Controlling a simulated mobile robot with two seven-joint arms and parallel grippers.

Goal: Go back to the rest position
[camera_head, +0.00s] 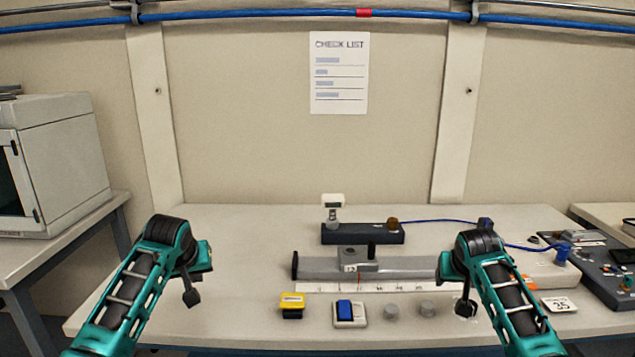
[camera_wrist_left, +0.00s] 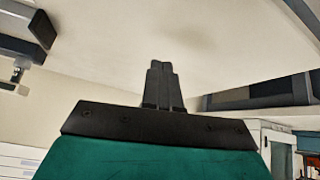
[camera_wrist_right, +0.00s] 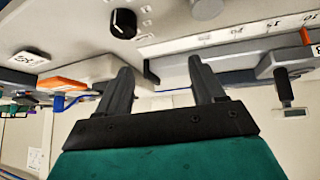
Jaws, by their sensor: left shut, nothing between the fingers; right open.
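My left gripper (camera_head: 191,297) hangs over the left part of the table (camera_head: 240,225), pointing down, with nothing in it. In the left wrist view its two fingers (camera_wrist_left: 162,85) are pressed together over bare tabletop. My right gripper (camera_head: 465,307) hangs over the right part of the table, in front of the grey rail (camera_head: 410,266). In the right wrist view its fingers (camera_wrist_right: 160,85) are spread wide with nothing held between them. My right arm hides part of the rail and ruler strip.
A sliding block (camera_head: 357,262) sits on the rail. A yellow-and-black piece (camera_head: 292,303), a blue switch (camera_head: 345,311) and round knobs (camera_head: 390,312) line the front. A black box (camera_head: 360,236) stands behind; its blue cable (camera_head: 435,220) runs right. A control panel (camera_head: 605,270) is far right.

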